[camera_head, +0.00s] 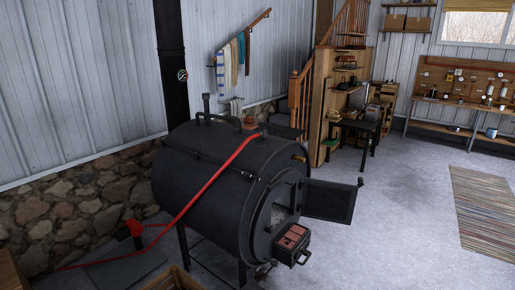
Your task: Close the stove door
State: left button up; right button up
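The black barrel stove (205,165) stands in the middle on legs, its round front facing right and toward me. The stove door (330,201) is a dark flat panel. It stands wide open, swung out to the right of the round opening (281,207), with a small knob at its free edge. The opening is uncovered and its inside shows grey. Below it, a small drawer-like box (291,240) with reddish contents and a handle sticks out from the front. Neither of my grippers is in view.
A red hose-like line (213,182) runs over the barrel down to the floor at left. A wooden box (176,279) is at the bottom edge. A stone wall (75,205) is behind left. The grey floor (400,235) right of the door is clear up to a striped rug (485,212).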

aim_at(323, 201)
jog(key=k+l+z, duration=0.2)
jog(key=k, duration=0.45)
jog(key=l+z, duration=0.1)
jog(key=z, duration=0.35)
jog(key=i+z, duration=0.1)
jog(key=z, duration=0.3)
jog(key=i+l+z, duration=0.1)
jog(key=z, duration=0.8)
jog(key=i+u, duration=0.15)
jog(key=i, duration=0.4)
jog(key=i+l+u, duration=0.15)
jog(key=i, duration=0.45)
jog(key=i+u, duration=0.2)
jog(key=i, duration=0.35)
jog(key=i+l+u, duration=0.15)
jog(key=i+l, duration=0.15)
jog(key=i, duration=0.25)
jog(key=i+u, duration=0.1)
jog(key=i, duration=1.55)
jog(key=i+l+u, duration=0.15)
jog(key=i, duration=0.7)
jog(key=i+u, duration=0.45)
jog(key=i+l+u, duration=0.15)
jog(key=i+u, duration=0.2)
jog(key=u, duration=0.15)
jog(key=i+l+u, duration=0.45)
jog(key=j+u, duration=0.1)
jog(key=u, duration=2.3)
jog(key=j, duration=0.1)
